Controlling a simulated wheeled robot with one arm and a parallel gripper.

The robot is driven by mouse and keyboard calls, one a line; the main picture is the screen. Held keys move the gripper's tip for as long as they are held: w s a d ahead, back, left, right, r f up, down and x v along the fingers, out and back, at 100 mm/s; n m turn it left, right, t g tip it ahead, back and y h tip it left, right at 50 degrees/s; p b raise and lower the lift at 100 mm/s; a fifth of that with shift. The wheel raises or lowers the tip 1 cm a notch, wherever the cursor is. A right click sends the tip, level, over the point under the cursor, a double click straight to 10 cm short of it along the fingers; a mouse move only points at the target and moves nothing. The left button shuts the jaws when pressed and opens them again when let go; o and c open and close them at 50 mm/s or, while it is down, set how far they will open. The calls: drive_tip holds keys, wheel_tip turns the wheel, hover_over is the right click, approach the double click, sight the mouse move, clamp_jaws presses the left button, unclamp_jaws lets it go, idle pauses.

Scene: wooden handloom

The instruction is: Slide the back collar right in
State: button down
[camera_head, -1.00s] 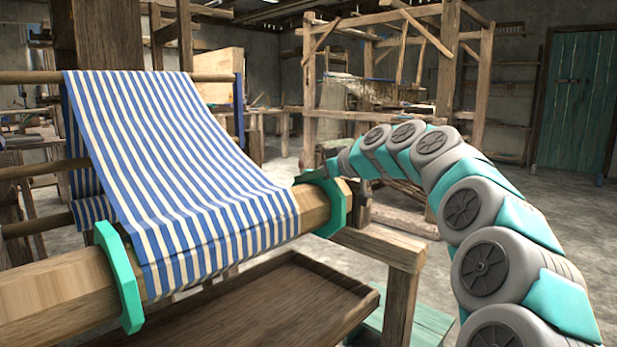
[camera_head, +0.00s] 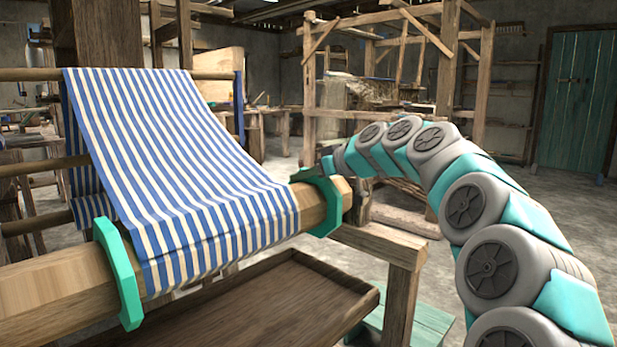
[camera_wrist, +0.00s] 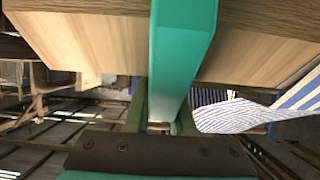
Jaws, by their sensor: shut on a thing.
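The back collar (camera_head: 331,205) is a teal ring around the far end of the wooden beam (camera_head: 310,205), just right of the striped cloth. In the wrist view the collar (camera_wrist: 182,50) crosses the beam from the top centre, with bare wood on both sides. My gripper (camera_wrist: 160,118) is shut on the collar's edge. In the head view the fingertips are mostly hidden behind the collar. The blue and white striped cloth (camera_head: 190,190) hangs over the beam; its near edge (camera_wrist: 235,113) shows at the right in the wrist view, a little apart from the collar.
A second teal collar (camera_head: 120,275) sits around the beam at the cloth's left edge. A wooden tray (camera_head: 270,305) lies below the beam. A wooden post (camera_head: 400,300) and rail stand under the beam's far end. My arm arches over open floor at the right.

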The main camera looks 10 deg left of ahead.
drive_tip(key=s+a+b, duration=0.1)
drive_tip(key=s+a, duration=0.3)
drive_tip(key=s, duration=0.1)
drive_tip(key=shift+s+a+f+b, duration=0.15)
drive_tip(key=shift+s+b, duration=0.1)
drive_tip(key=shift+b, duration=0.15)
drive_tip(key=c, duration=0.8)
unclamp_jaws()
drive_tip(key=shift+s+a, duration=0.1)
drive_tip(key=shift+o, duration=0.2)
drive_tip(key=shift+r, duration=0.2)
drive_tip(key=shift+s+d+r, duration=0.1)
drive_tip(key=shift+d, duration=0.25)
drive_tip(key=v, duration=0.7)
drive_tip(key=shift+s, duration=0.15)
